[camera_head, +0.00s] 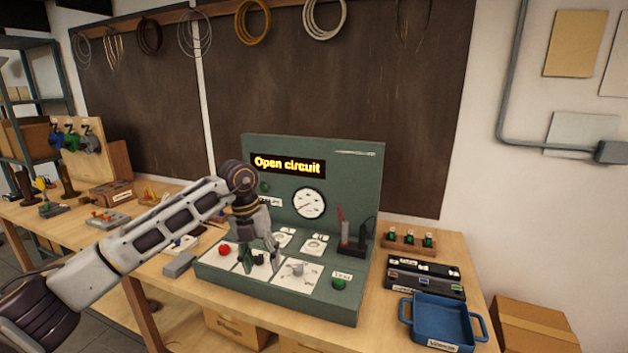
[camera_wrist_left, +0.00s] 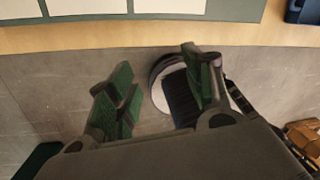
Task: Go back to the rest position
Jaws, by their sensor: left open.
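My left arm reaches in from the left in the head view. My left gripper (camera_head: 261,256) hangs pointing down in front of the green test panel (camera_head: 312,188), over its lower deck, and hides part of that deck. Whether it touches the deck cannot be told. In the left wrist view the two green-padded fingers of my left gripper (camera_wrist_left: 158,92) are apart, with nothing held between them. That view shows the bench's front edge (camera_wrist_left: 150,40) and the floor beyond the fingers. My right gripper is not in view.
The panel display (camera_head: 287,165) reads "Open circuit". A red button (camera_head: 224,250) and a green button (camera_head: 338,283) sit on the deck. A blue tray (camera_head: 441,324), dark cases (camera_head: 424,283) and a wooden rack (camera_head: 409,241) stand to the right. A grey block (camera_head: 179,265) lies left.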

